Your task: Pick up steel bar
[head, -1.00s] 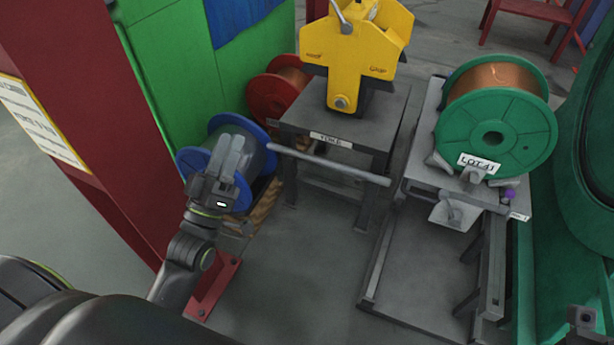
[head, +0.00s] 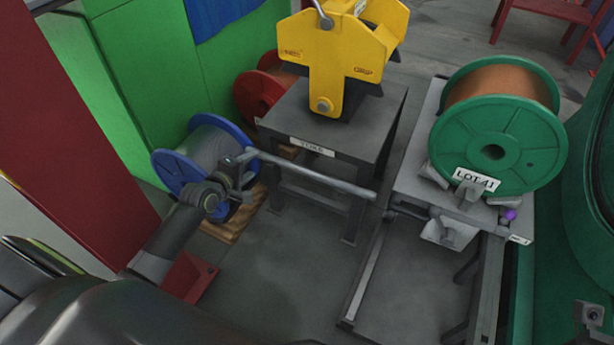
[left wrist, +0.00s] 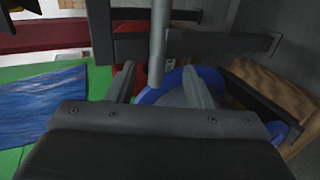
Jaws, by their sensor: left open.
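The steel bar (head: 315,177) is a thin grey rod in front of the yoke table in the head view, its left end higher in the picture than its right. My left gripper (head: 238,170) is open at the bar's left end. In the left wrist view the bar (left wrist: 158,45) comes down from the top, and its end lies in line with the gap between the two open fingers (left wrist: 158,88). I cannot tell whether the fingers touch it. My right gripper is not clearly seen.
The table (head: 300,128) marked YOKE carries a yellow yoke (head: 335,60). A blue-flanged reel (head: 173,172) stands on a wooden pallet behind my left gripper, with a red reel (head: 255,95) beyond. A green copper reel (head: 475,150) sits on a stand at right.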

